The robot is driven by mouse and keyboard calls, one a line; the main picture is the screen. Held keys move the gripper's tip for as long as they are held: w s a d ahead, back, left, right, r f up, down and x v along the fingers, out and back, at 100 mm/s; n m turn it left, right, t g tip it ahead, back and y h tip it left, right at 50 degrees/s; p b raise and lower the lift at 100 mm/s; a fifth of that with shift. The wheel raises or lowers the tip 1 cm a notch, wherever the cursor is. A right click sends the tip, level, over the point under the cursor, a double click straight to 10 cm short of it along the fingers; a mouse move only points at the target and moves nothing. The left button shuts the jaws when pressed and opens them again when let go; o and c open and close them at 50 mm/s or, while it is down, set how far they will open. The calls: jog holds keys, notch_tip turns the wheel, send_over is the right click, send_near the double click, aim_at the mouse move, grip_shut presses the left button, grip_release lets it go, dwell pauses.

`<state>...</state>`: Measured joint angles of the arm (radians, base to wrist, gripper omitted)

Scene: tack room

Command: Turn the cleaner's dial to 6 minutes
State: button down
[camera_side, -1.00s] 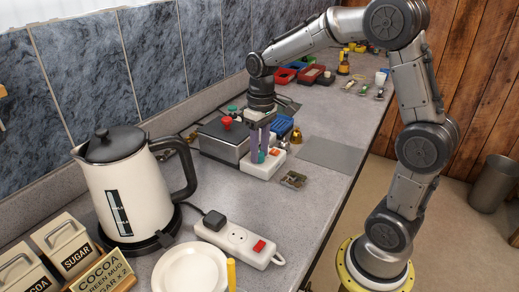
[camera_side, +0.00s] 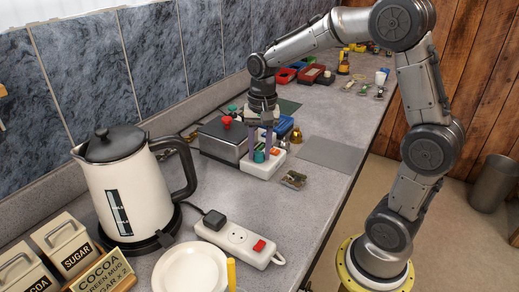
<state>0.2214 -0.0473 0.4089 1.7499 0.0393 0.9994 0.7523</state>
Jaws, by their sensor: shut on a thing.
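A low grey box with a dark top (camera_side: 222,139) stands on the counter, with a red knob on it. Against its right front is a white unit (camera_side: 258,171) with a teal dial (camera_side: 260,156) and an orange-red part on top. My gripper (camera_side: 261,153) points straight down over the white unit. Its two purple fingers are on either side of the teal dial and shut on it. The dial's markings and pointer are too small to read from here.
A small brown-green item (camera_side: 293,180) lies just right of the white unit. A brass bell-shaped thing (camera_side: 296,136) and a blue bin (camera_side: 281,125) stand behind. A kettle (camera_side: 132,185), power strip (camera_side: 236,242) and plate (camera_side: 190,271) are nearer. A grey mat (camera_side: 331,154) is bare.

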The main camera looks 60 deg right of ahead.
aim_at(262, 153)
jog(key=shift+r+m, duration=0.1)
jog(key=shift+m, duration=0.5)
jog(key=c, duration=0.5)
grip_release()
jog(key=shift+c, duration=0.2)
notch_tip(262, 153, up, 14)
jog(key=shift+s, duration=0.3)
jog(key=shift+d, duration=0.1)
